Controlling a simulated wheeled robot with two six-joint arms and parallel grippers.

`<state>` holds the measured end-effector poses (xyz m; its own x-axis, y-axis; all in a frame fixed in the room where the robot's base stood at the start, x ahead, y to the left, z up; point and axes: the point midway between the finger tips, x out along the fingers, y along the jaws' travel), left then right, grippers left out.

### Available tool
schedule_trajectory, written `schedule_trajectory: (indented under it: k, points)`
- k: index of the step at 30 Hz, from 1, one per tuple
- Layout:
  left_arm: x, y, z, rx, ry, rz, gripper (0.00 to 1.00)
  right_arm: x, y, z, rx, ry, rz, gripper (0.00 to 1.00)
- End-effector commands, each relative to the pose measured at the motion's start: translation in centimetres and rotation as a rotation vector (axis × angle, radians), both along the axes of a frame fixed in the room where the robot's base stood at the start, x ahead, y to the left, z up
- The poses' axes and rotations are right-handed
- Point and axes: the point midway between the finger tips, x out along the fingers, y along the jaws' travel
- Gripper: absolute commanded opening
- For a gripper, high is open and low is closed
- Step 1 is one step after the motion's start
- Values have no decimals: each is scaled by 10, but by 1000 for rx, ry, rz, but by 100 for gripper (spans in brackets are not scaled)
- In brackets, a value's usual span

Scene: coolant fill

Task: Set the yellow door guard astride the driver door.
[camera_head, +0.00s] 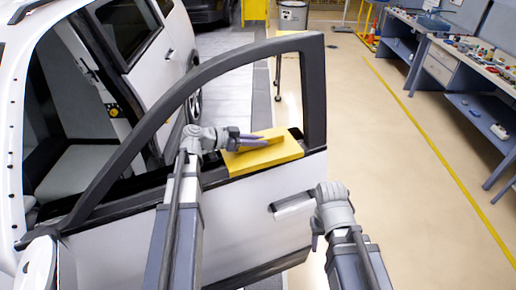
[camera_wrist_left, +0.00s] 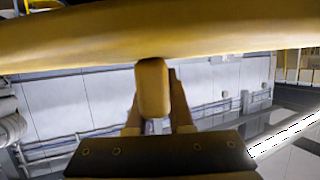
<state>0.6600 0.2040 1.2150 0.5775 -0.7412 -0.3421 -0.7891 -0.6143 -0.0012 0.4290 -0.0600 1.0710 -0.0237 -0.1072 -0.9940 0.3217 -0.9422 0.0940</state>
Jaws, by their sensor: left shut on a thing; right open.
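The yellow door guard (camera_head: 264,157) is at the top edge of the open driver door (camera_head: 240,215), near the rear end of its window opening. Its flat side lies over the outer door face; whether it rests on the door is unclear. My left gripper (camera_head: 250,139) is shut on the guard's raised grip. In the left wrist view the grip (camera_wrist_left: 153,88) sits between the fingers, with the guard's yellow body (camera_wrist_left: 160,35) across the top. My right gripper (camera_head: 316,226) is open and empty beside the door handle (camera_head: 292,205).
The white car body (camera_head: 20,120) stands at the left, with its cabin open behind the door. Workbenches (camera_head: 470,60) with small parts line the right side. A grey bin (camera_head: 293,15) stands at the back. The floor right of the door is clear.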

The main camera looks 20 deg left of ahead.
Motion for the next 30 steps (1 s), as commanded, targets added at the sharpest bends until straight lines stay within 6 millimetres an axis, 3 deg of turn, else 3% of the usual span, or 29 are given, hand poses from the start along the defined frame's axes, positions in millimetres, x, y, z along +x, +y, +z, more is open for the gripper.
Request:
schedule_trajectory:
  k: [1,3,12,24,25,30]
  points:
    - [0,0,-14,-1,-1,0,0,0,0,-14,0,0,2,50]
    - [0,0,-19,-1,-1,0,0,0,0,-19,-1,0,3,50]
    - [0,0,-17,-1,-1,0,0,0,0,-18,-1,0,4,50]
    - [0,0,-30,-1,-1,0,0,0,0,-30,-1,0,7,50]
    - [0,0,-28,0,0,0,23,0,0,-28,-1,0,7,50]
    - [0,0,-28,0,0,0,42,0,0,-28,-1,0,7,50]
